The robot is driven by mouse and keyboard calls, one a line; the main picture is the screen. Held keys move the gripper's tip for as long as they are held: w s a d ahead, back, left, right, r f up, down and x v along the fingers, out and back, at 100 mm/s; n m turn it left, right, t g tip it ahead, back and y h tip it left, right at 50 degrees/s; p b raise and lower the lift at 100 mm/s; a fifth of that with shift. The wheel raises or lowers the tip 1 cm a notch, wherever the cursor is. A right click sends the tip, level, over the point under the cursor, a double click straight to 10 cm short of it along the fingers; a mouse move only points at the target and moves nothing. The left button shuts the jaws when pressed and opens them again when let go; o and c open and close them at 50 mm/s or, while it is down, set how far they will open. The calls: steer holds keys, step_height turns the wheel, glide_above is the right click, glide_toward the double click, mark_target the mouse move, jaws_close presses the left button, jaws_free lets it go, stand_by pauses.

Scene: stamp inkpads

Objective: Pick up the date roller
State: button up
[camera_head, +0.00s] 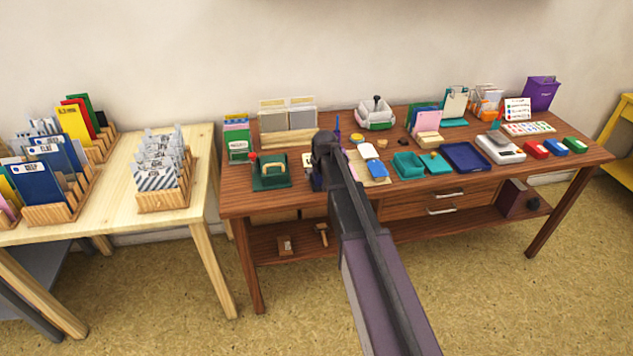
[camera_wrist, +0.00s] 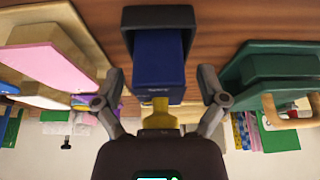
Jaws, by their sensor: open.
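In the wrist view a blue block (camera_wrist: 158,60) with small pale lettering sits in a dark grey frame (camera_wrist: 158,17), with a yellow piece (camera_wrist: 160,113) at its lower end. It may be the date roller, but I cannot be sure. My gripper (camera_wrist: 161,88) is open, one finger on each side of the blue and yellow parts, with a visible gap on both sides. Nothing is held.
A green stand with a wooden handle (camera_head: 270,171) is close on the left; it also shows at right in the wrist view (camera_wrist: 287,68). A pink-topped item (camera_wrist: 48,65) is at left there. Trays, inkpads and a white scale (camera_head: 500,148) crowd the brown table (camera_head: 290,207).

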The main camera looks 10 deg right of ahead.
stand_by(0.6)
jaws_close()
